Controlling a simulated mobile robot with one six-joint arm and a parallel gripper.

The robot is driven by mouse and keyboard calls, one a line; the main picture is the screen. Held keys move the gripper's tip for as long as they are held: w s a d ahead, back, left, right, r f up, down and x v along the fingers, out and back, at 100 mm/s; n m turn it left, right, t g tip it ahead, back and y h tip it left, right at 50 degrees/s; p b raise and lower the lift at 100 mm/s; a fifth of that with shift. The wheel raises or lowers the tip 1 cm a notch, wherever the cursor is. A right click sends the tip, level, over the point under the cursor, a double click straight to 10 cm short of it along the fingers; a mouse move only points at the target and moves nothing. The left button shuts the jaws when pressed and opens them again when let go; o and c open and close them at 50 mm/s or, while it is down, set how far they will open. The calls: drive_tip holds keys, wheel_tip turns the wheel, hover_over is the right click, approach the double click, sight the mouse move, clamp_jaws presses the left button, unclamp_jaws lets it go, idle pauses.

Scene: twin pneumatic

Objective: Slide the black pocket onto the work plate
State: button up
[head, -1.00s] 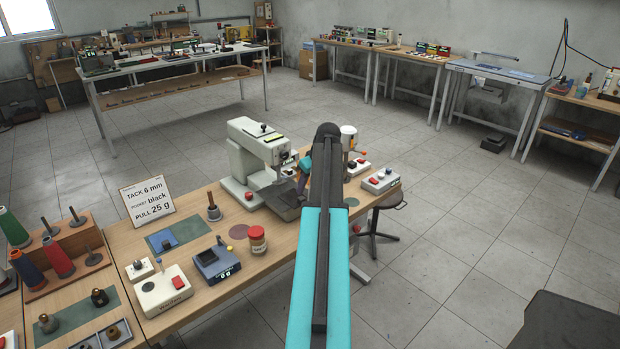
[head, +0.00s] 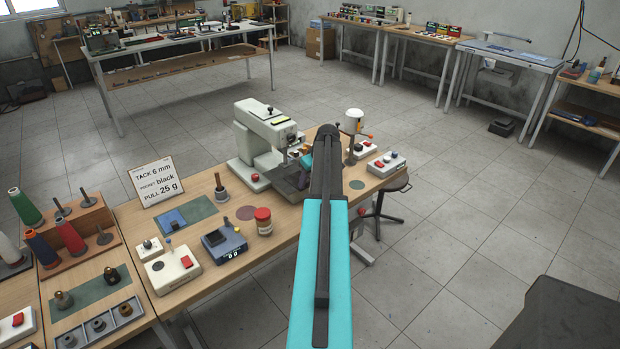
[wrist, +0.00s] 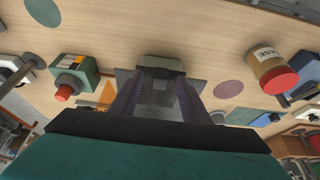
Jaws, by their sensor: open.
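In the wrist view my gripper (wrist: 160,84) is open, its two purple-grey fingers spread over a grey plate area. This looks like the work plate (wrist: 198,92) under the sewing machine. In the head view a dark plate (head: 287,194) sits at the front of the pale sewing machine (head: 262,135). My arm covers most of my gripper there. I cannot make out a black pocket for certain in either view; nothing clearly black lies between the fingers.
A sign (head: 158,181) reads tack 6 mm, pocket black, pull 25 g. A red-lidded jar (head: 263,222), a joystick box (head: 172,270) and a blue-grey device (head: 224,244) stand on the left part of the bench. A red-button box (head: 386,163) stands at right.

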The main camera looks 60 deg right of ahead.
clamp_jaws()
drive_tip(key=shift+w, duration=0.15)
